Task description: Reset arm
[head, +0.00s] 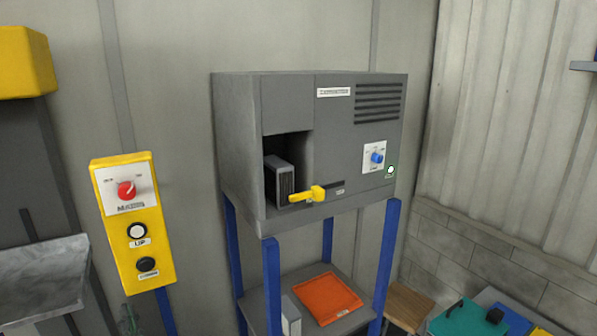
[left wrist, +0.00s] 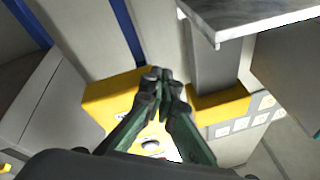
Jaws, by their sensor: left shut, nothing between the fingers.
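My left gripper (head: 129,320) shows only as a small dark green tip at the bottom edge of the head view, below the yellow control box (head: 133,222). In the left wrist view its two green fingers with dark tips (left wrist: 162,76) are shut together with nothing between them. Behind the fingers in that view is a yellow surface (left wrist: 105,95) with a grey post (left wrist: 212,60) rising by it. I cannot tell whether the fingers touch anything. My right gripper is in neither view.
A grey machine (head: 285,90) with a yellow handle (head: 307,194) and an open bay stands on blue legs. An orange tray (head: 328,298) lies on its lower shelf. A metal plate (head: 40,275) is at the left; it appears close to the gripper. Coloured bins (head: 465,318) sit at bottom right.

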